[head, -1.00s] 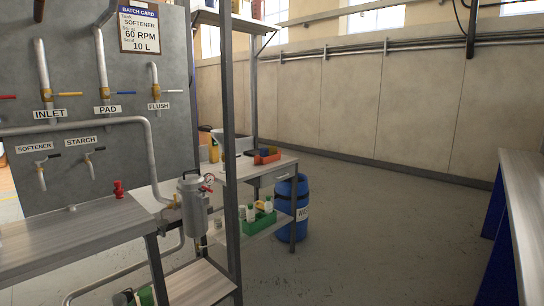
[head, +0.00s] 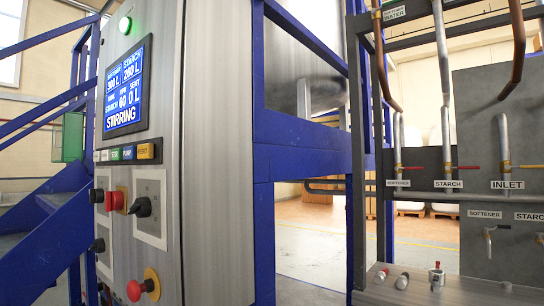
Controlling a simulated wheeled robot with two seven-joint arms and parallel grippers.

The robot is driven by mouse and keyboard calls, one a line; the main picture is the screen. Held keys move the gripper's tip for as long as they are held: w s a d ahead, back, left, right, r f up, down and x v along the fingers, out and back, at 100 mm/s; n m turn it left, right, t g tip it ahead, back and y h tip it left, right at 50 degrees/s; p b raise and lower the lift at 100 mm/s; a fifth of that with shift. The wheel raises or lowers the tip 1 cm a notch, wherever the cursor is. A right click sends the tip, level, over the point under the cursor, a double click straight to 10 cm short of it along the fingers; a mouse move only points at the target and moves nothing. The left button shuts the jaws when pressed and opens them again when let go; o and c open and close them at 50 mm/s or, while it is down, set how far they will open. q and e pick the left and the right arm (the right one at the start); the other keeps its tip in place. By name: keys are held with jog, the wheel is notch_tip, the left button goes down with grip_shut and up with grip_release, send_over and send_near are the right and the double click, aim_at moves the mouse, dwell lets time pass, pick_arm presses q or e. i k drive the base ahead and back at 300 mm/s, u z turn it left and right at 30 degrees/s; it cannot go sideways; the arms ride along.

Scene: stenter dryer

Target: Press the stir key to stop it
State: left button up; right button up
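The control cabinet (head: 215,150) stands at the left of the head view. On its front is a row of small coloured keys. The green key (head: 115,154) appears to be the stir key, but its lettering is small. A blue key marked PUMP (head: 128,152) and an orange key (head: 146,151) sit to its right. The blue display (head: 124,86) above reads STIRRING, with 60 RPM and 0 L sent. A green lamp (head: 125,25) at the cabinet top is lit. Neither of my grippers shows.
Blue stairs (head: 40,235) flank the cabinet on the left. A grey bench (head: 440,290) and labelled pipes (head: 445,100) stand on the right.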

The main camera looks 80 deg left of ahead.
aim_at(117, 154)
jog(key=k, duration=0.25)
jog(key=u, duration=2.35)
jog(key=i, duration=0.3)
jog(key=u, duration=1.2)
